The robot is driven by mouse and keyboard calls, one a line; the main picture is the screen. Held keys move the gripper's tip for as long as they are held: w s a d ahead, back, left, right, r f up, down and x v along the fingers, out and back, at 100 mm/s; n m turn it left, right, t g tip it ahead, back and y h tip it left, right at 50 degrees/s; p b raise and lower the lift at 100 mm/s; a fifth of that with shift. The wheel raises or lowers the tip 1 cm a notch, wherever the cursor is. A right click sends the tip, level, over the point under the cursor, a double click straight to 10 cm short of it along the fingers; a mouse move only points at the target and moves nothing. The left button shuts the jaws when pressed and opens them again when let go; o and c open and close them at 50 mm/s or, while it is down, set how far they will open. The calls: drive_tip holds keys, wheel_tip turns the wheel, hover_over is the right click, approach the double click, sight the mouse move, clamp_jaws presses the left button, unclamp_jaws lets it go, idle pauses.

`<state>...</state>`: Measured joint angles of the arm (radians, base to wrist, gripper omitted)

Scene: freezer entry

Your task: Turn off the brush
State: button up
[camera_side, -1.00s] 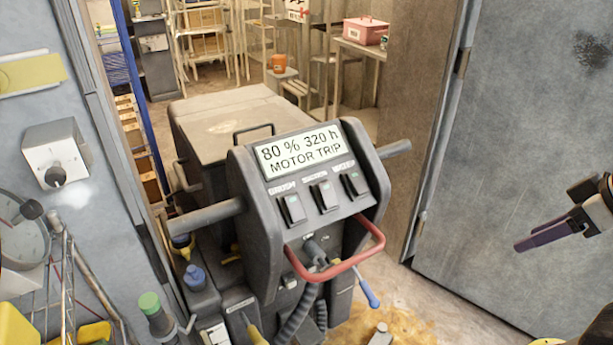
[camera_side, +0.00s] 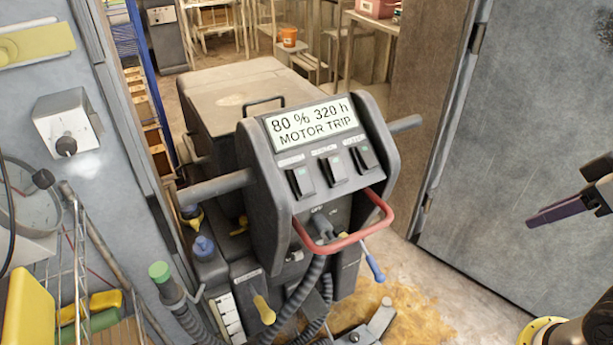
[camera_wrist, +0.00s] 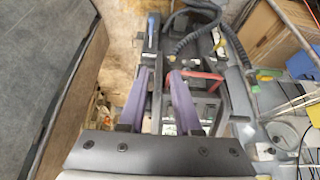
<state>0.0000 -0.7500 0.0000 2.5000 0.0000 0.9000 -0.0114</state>
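The grey floor-cleaning machine (camera_side: 262,160) stands in the doorway. Its display (camera_side: 310,122) reads "80 % 320 h MOTOR TRIP". Below the display is a row of three dark rocker switches: left (camera_side: 301,182), middle (camera_side: 333,170) and right (camera_side: 364,159). The small labels above them are blurred now; the left one looks like "BRUSH" in the earlier frame. I cannot tell the rockers' positions for sure. My gripper (camera_side: 562,208), with purple fingers, is at the right edge, well apart from the panel. In the wrist view my gripper (camera_wrist: 160,74) has its fingers apart and nothing between them.
A red bar handle (camera_side: 345,241) juts out below the switches. Grey side handles (camera_side: 214,187) stick out from the console. A large grey door (camera_side: 535,120) is at the right. A wall knob box (camera_side: 67,125) and wire rack (camera_side: 85,275) are at the left. Hoses hang in front.

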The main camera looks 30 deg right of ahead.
drive_tip(key=shift+n, duration=0.3)
drive_tip(key=shift+c, duration=1.2)
drive_tip(key=shift+r+n, duration=0.15)
drive_tip(key=shift+n, duration=0.25)
clamp_jaws()
drive_tip(key=w+a+r+n+y, duration=0.1)
drive_tip(key=w+a+r+n, duration=0.3)
drive_tip(key=w+r+n, duration=0.3)
drive_tip(key=w+a+r+n+y, duration=0.25)
drive_tip(key=w+r+n, duration=0.25)
drive_tip(key=w, duration=0.4)
drive_tip(key=w+a+f+n+g, duration=0.2)
drive_tip(key=w+a+f, duration=0.3)
drive_tip(key=w+a, duration=0.5)
drive_tip(key=a+n, duration=0.1)
drive_tip(key=a, duration=0.1)
drive_tip(key=shift+w+a+f+n, duration=0.15)
drive_tip(key=shift+w+a+n, duration=0.2)
drive_tip(key=shift+w+n, duration=0.05)
